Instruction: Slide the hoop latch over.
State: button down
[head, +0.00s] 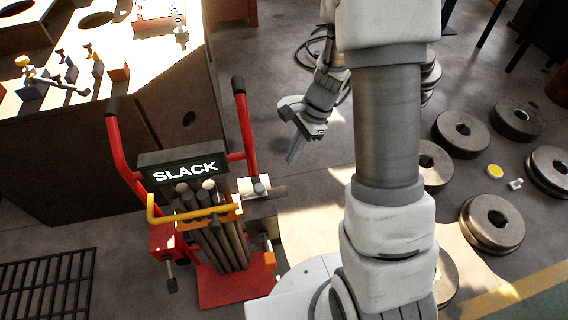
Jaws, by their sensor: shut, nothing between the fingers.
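A red cart (235,288) holds several upright grey rods (222,245) below a dark sign reading SLACK (185,171). A yellow bent bar (185,219) runs across the front of the rods; it may be the hoop latch, but I cannot tell for sure. At its right end is a grey metal block (262,207) with a small round knob on top. My gripper (291,160) is shut and empty. It points down, above and to the right of the cart, apart from the yellow bar and the block.
A bench (60,140) with small tools stands at the upper left. Grey ring weights (492,222) lie on the floor at right. A dark grate (45,285) lies at lower left.

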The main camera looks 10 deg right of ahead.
jog(key=shift+p+v, duration=0.3)
jog(key=shift+v, duration=1.55)
jog(key=shift+r, duration=0.1)
jog(key=s+r+n+t+h, duration=0.2)
jog(key=s+r+n+t, duration=0.1)
jog(key=s+r+n, duration=0.65)
jog(key=s+r+n+t+h, duration=0.2)
jog(key=s+r+n+t, duration=0.35)
jog(key=r, duration=0.75)
notch_tip(320, 180, up, 12)
jog(key=a+g+p, duration=0.1)
jog(key=g+p, duration=0.1)
jog(key=p, duration=1)
jog(key=shift+s, duration=0.4)
jog(key=shift+a+n, duration=0.1)
jog(key=shift+n, duration=0.2)
